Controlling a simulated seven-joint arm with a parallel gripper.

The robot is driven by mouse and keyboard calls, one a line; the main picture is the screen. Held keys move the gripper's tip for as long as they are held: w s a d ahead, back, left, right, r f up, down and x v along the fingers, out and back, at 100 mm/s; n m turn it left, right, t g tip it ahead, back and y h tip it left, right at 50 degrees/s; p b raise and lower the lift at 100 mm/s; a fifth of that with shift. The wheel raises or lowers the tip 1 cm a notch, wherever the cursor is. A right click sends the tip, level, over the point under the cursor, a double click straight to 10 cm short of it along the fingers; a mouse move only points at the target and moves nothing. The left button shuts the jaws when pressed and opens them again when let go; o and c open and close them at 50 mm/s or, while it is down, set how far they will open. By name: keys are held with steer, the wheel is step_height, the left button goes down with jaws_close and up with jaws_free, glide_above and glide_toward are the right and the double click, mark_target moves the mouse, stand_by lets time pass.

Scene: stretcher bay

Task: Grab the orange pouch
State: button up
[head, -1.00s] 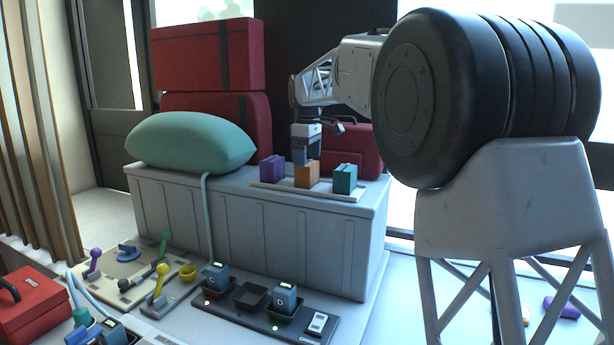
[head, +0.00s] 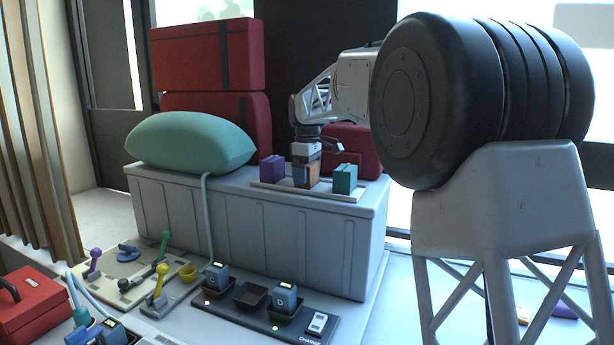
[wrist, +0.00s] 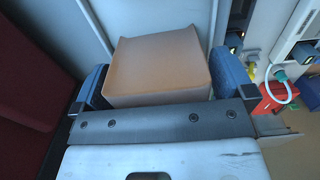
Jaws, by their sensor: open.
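The orange pouch (head: 313,174) stands in the middle of a pale tray (head: 350,195) on the grey chest, between a purple pouch (head: 272,169) and a teal pouch (head: 344,179). My gripper (head: 306,165) is over the orange pouch, pointing down, and hides part of it. In the wrist view the orange pouch (wrist: 158,66) lies between my two blue fingers, one on each side. The fingers are open, with a narrow gap at the left finger; at the right finger I cannot tell whether it touches.
A green pillow (head: 190,142) lies on the grey chest (head: 250,225) left of the tray. Red cases (head: 205,60) stand behind. A charger strip (head: 262,310) and a board with coloured levers (head: 125,272) are on the lower surface in front.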

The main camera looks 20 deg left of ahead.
steer(key=c, duration=0.8)
steer(key=shift+r, duration=0.15)
steer(key=shift+r, duration=1.7)
steer(key=shift+s+d+r, duration=0.2)
steer(key=shift+s+d, duration=1.3)
steer(key=shift+s, duration=0.7)
steer(key=shift+s+d+r, duration=0.25)
steer(key=shift+s+d, duration=1.3)
steer(key=shift+s, duration=0.65)
steer(key=shift+s+d+r, duration=0.2)
steer(key=shift+s+d, duration=1.3)
steer(key=shift+s, duration=0.7)
